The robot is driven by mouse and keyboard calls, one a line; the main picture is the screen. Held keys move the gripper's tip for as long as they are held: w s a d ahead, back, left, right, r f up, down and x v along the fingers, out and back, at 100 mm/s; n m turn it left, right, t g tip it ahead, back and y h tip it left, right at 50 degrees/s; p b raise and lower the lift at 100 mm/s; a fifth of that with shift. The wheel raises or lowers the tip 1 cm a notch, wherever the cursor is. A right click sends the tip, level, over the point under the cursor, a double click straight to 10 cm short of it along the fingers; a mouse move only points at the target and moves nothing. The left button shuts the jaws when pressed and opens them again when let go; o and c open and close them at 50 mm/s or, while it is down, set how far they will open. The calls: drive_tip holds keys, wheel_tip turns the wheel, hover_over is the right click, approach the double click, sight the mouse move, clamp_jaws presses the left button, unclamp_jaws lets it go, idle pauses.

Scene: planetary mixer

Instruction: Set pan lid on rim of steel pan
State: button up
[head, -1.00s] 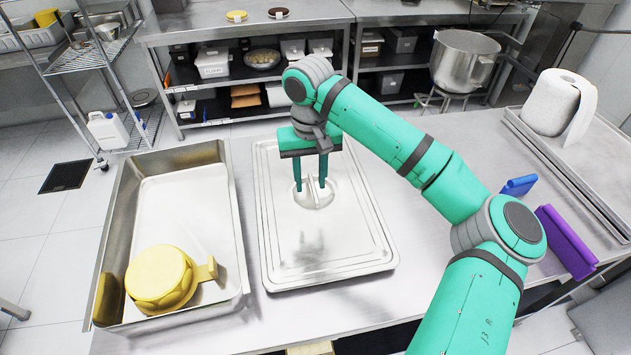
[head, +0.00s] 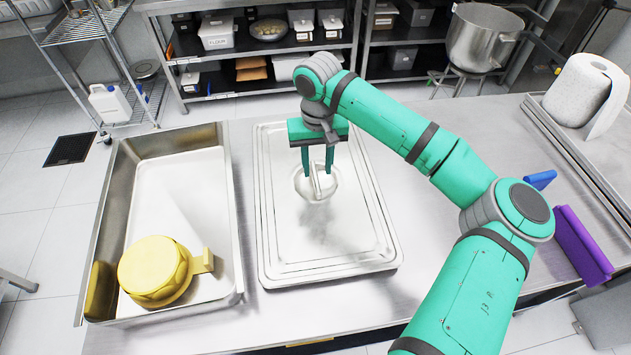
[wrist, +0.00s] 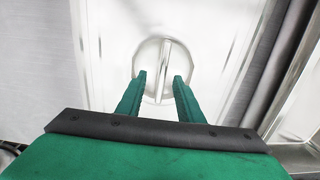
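The pan lid (head: 285,238) is a flat rectangular steel sheet with stepped edges, lying on the steel table. A round recess with a raised bar handle (head: 316,184) sits in it; the handle also shows in the wrist view (wrist: 163,62). The deep rectangular steel pan (head: 232,215) stands left of the lid, its top uncovered. My gripper (head: 318,176) is over the recess, pointing down. Its fingers (wrist: 160,82) are apart, one to each side of the bar, with gaps visible. I cannot tell how deep the fingertips reach.
A yellow round object with a tab (head: 155,270) lies in the pan's near end. A purple block (head: 582,243), a blue item (head: 540,180) and a paper roll (head: 580,90) are on the right. Shelves with bins and a large pot (head: 482,38) stand behind.

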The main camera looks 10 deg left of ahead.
sight(315, 176)
drive_tip(key=shift+a+f, duration=0.2)
drive_tip(key=shift+f, duration=2.15)
clamp_jaws()
drive_tip(key=shift+d, duration=0.1)
drive_tip(key=shift+r, duration=0.1)
